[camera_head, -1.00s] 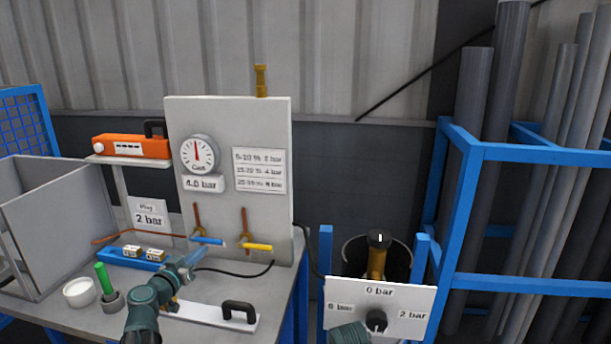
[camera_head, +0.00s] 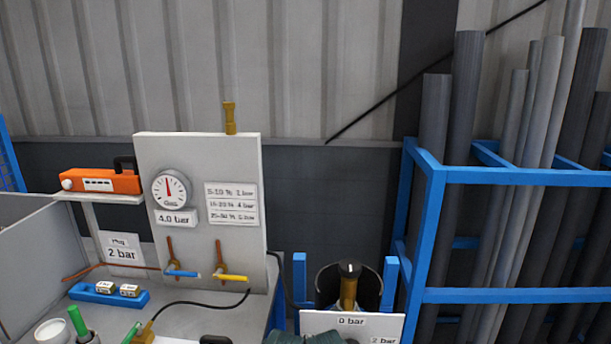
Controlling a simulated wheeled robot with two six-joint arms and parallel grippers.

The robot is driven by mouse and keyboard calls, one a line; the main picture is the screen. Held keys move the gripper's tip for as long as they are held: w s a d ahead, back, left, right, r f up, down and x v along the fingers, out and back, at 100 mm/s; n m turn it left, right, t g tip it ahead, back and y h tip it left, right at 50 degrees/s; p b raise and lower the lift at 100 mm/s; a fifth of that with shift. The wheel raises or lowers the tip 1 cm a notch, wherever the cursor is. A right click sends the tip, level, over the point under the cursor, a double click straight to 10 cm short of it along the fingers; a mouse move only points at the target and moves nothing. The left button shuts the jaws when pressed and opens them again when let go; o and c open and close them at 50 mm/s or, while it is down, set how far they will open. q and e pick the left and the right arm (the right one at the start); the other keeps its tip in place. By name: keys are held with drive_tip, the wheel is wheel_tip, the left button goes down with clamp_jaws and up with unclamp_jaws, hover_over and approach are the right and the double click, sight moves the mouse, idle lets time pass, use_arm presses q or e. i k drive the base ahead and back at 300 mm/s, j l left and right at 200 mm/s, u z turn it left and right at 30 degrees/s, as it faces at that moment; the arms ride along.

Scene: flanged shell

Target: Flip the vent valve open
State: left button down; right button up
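The upright grey panel (camera_head: 204,232) carries two small valves with copper pipes above them. One has a blue lever (camera_head: 181,273), the other a yellow lever (camera_head: 231,278). Both levers lie roughly sideways, pointing right. No readable label tells which is the vent valve. The round gauge (camera_head: 171,188) on the panel sits above a "4.0 bar" plate (camera_head: 176,218). Neither gripper is in view.
An orange device (camera_head: 101,181) stands on a shelf at left. A blue block (camera_head: 108,293), a green-handled item (camera_head: 78,321) and a black cable (camera_head: 205,303) lie on the bench. A blue rack (camera_head: 430,195) of pipes fills the right.

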sight(219, 276)
drive_tip(key=l+u, duration=1.05)
drive_tip(key=l, duration=0.15)
